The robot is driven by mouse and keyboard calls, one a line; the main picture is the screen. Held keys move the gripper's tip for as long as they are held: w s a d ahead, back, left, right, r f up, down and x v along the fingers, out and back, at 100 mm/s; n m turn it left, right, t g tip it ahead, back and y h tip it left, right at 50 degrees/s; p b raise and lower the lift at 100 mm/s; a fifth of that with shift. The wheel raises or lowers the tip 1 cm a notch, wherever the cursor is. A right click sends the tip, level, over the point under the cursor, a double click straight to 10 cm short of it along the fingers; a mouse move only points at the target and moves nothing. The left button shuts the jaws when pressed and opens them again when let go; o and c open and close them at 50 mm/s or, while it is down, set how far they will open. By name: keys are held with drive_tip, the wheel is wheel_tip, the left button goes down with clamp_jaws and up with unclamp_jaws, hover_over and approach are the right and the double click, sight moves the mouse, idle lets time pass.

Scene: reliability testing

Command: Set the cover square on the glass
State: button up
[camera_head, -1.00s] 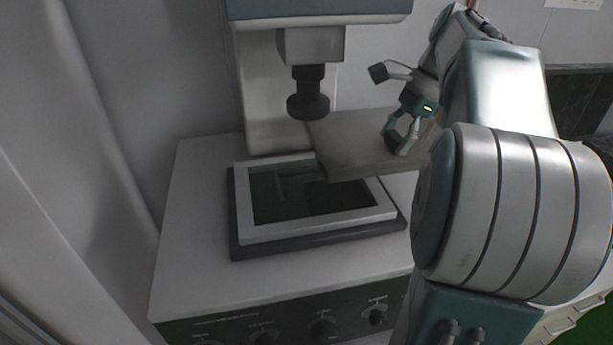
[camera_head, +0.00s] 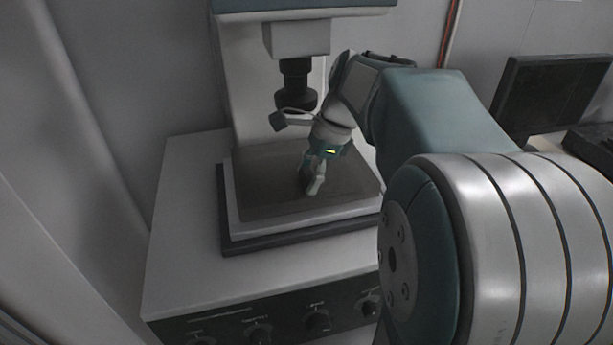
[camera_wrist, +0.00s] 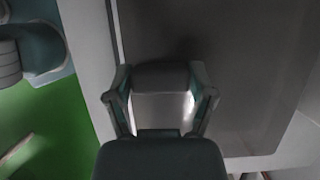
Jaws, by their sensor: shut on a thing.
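The cover (camera_head: 262,178) is a flat grey plate, lying over the glass area of the framed stage on the machine. It also fills much of the wrist view (camera_wrist: 245,70). The white frame (camera_head: 300,222) shows along the cover's left and front sides; the glass inside it is hidden. The cover looks roughly in line with the frame. I cannot tell whether it rests on the frame or hovers just above it. My gripper (camera_head: 313,186) is shut on the cover near its middle right; its fingers also show in the wrist view (camera_wrist: 161,80).
The machine's dark lens barrel (camera_head: 297,85) hangs above the stage, close behind my gripper. Knobs (camera_head: 317,318) line the front panel. A dark monitor (camera_head: 553,92) stands at the right. The white machine top is clear left of the stage.

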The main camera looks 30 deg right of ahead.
drive_tip(key=shift+w+a+f, duration=0.1)
drive_tip(key=shift+a+f, duration=0.1)
drive_tip(key=shift+a, duration=0.1)
drive_tip(key=shift+f, duration=0.1)
drive_tip(key=o, duration=1.2)
